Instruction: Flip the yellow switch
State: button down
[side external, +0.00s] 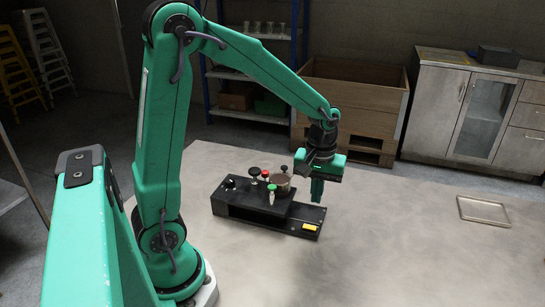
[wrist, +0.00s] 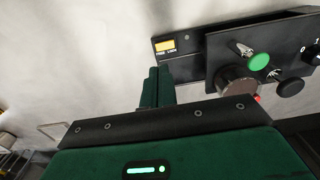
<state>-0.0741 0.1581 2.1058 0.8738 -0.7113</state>
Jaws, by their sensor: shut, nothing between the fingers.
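The yellow switch (side external: 309,227) is a small flat rectangle on the lower right end of a black control box (side external: 262,222). In the wrist view the yellow switch (wrist: 166,45) sits in a dark panel with small white lettering under it. My gripper (side external: 317,200) is shut and empty, pointing down above the right end of the box. In the wrist view my gripper (wrist: 159,72) has its green fingers together, with the switch just beyond the tips. The fingers appear apart from the switch; the exact gap is hard to judge.
The box also carries a green knob (wrist: 259,61), a black knob (wrist: 291,87), a red knob (side external: 265,174) and a round brown-topped part (side external: 281,180) close to my gripper. A shallow tray (side external: 484,210) lies at the right. The table between is clear.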

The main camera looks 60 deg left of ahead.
aim_at(313, 227)
jog(key=shift+f, duration=4.4)
jog(key=shift+w+f, duration=0.1)
jog(key=shift+f, duration=0.1)
jog(key=shift+s+a+r, duration=0.2)
jog(key=shift+s+a, duration=0.3)
jog(key=shift+s, duration=0.1)
jog(key=shift+r, duration=0.15)
notch_tip(313, 227, up, 14)
